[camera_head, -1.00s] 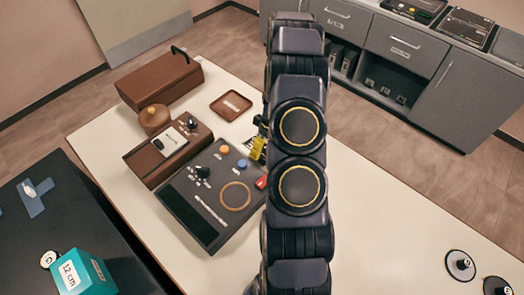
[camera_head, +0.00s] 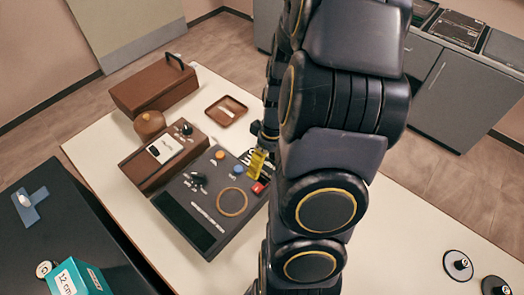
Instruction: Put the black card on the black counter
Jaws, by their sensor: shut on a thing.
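My gripper (camera_head: 258,164), with yellow at its end, is pointed down by the right side of the dark control panel (camera_head: 180,218). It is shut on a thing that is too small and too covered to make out. A dark patch with white marks (camera_head: 245,157) shows just left of the fingers; I cannot tell whether it is a black card or part of the panel. No other black card stands out clearly. The black counter (camera_head: 75,218) is at the lower left, apart from the white table.
The white table (camera_head: 410,235) holds a brown case (camera_head: 155,92), a brown tray (camera_head: 226,111), a round wooden pot (camera_head: 149,125) and a brown device (camera_head: 140,170). A teal box (camera_head: 85,278) and a blue piece (camera_head: 30,205) lie on the black counter. Black discs (camera_head: 458,265) lie at right.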

